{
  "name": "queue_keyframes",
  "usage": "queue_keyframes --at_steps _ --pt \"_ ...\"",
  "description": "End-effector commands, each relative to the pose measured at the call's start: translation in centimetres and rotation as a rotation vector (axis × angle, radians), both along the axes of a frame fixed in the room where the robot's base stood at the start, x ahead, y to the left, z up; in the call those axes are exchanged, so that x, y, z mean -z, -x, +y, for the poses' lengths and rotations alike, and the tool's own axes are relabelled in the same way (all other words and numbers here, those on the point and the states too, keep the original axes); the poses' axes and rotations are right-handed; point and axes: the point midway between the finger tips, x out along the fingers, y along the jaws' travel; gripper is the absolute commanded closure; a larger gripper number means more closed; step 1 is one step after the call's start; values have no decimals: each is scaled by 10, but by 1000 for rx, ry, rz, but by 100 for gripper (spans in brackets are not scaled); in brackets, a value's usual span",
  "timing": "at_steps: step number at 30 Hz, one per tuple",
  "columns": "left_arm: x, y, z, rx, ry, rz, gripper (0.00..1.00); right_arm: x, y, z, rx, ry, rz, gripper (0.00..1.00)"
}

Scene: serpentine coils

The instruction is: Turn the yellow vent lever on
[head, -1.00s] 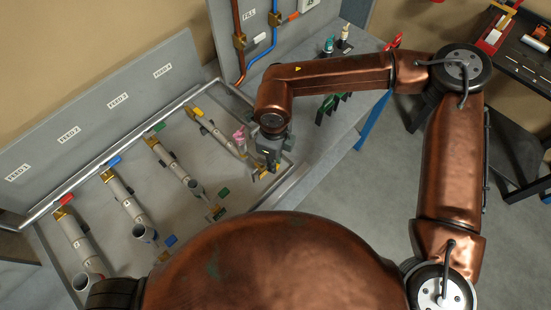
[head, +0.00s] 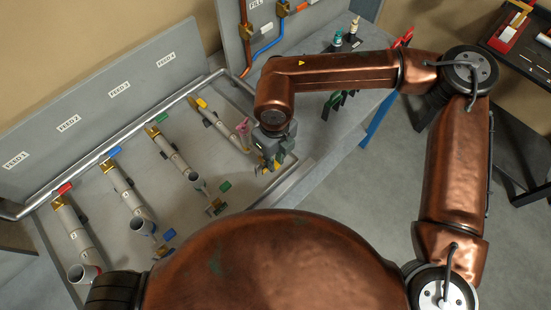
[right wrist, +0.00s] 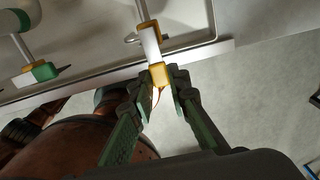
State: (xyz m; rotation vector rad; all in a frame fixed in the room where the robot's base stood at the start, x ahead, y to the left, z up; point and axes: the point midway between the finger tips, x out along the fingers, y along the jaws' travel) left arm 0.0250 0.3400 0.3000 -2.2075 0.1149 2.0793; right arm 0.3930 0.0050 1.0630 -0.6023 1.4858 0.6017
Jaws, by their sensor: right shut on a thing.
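The yellow vent lever (right wrist: 160,74) shows in the right wrist view as a yellow block at the near end of a white stem, with a thin orange-lit strip below it. My right gripper (right wrist: 163,88) is shut on it, one green finger on each side. In the head view the right gripper (head: 270,163) is at the near end of the fourth pipe (head: 224,128), the one with the yellow feed lever (head: 202,103). There my gripper largely hides the vent lever, so its angle is unclear. My left gripper is not in view.
A green vent lever (head: 224,187) and a blue one (head: 168,235) sit at neighbouring pipe ends. Green-capped and dark bottles (head: 338,38) stand at the back.

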Motion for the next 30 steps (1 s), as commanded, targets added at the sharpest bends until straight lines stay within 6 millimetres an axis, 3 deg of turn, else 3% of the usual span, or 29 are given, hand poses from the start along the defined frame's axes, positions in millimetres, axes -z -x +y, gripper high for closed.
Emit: queue_keyframes --at_steps 4,5,12,23,30 --pt "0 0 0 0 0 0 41 -1 -1 1 3 -5 -2 100" --pt "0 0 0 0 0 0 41 -1 -1 1 3 -5 -2 84" --pt "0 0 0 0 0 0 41 -1 -1 1 1 -2 -1 67" --pt "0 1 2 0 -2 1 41 -5 -1 0 0 -2 -1 67" --pt "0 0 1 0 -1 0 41 -45 -1 1 2 -4 -3 67"
